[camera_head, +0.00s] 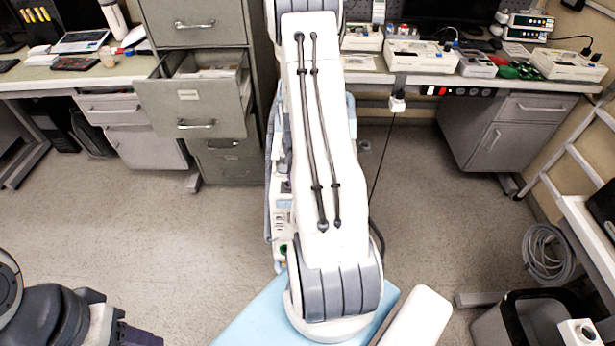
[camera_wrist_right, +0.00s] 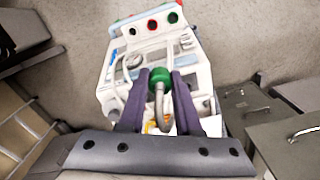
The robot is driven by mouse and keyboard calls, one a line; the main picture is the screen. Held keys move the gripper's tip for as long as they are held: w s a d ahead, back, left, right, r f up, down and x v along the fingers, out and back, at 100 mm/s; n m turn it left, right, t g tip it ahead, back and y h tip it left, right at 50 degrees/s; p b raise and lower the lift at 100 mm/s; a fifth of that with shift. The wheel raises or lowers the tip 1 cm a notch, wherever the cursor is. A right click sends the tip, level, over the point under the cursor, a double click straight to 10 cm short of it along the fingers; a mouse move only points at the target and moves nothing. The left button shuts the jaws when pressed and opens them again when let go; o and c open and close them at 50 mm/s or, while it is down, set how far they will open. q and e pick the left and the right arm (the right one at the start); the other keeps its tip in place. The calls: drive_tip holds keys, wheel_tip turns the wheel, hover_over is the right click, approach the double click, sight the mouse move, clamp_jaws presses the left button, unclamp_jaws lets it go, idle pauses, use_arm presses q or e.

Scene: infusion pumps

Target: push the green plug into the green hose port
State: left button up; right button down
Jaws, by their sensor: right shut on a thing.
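The green plug (camera_wrist_right: 160,77) is between the purple fingers of my right gripper (camera_wrist_right: 160,75) in the right wrist view. A grey hose (camera_wrist_right: 160,103) bends from it toward the gripper's base. The white and blue pump machine (camera_wrist_right: 125,60) is beyond the fingers. On its top panel are a green hose port (camera_wrist_right: 173,17), a red port (camera_wrist_right: 152,24) and a dark port (camera_wrist_right: 132,31). The plug is apart from the green port in this view. In the head view my white arm hides most of the machine and my right gripper. My left gripper (camera_head: 133,333) is partly cut off at bottom left.
A filing cabinet (camera_head: 195,65) has an open drawer (camera_head: 190,108). Workbenches with equipment line the back. A coiled cable (camera_head: 548,255) and a dark bin (camera_head: 530,318) are at right. The floor at left is clear. A light blue surface (camera_head: 245,318) is at the bottom.

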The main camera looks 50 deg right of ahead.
drive_tip(key=w+a, duration=0.2)
drive_tip(key=a, duration=0.4)
drive_tip(key=shift+s+a+f+b, duration=0.1)
drive_tip(key=shift+a+f+b, duration=0.05)
drive_tip(key=shift+f+b, duration=11.5)
wheel_tip(320, 180, down, 4)
drive_tip(key=p, duration=0.3)
drive_tip(key=shift+a+r+p, duration=0.1)
drive_tip(key=shift+r+p, duration=0.15)
drive_tip(key=shift+p, duration=0.15)
drive_tip(key=shift+f+b, duration=1.1)
drive_tip(key=shift+f, duration=0.55)
drive_tip(key=c, duration=0.5)
unclamp_jaws()
drive_tip(key=shift+r, duration=0.1)
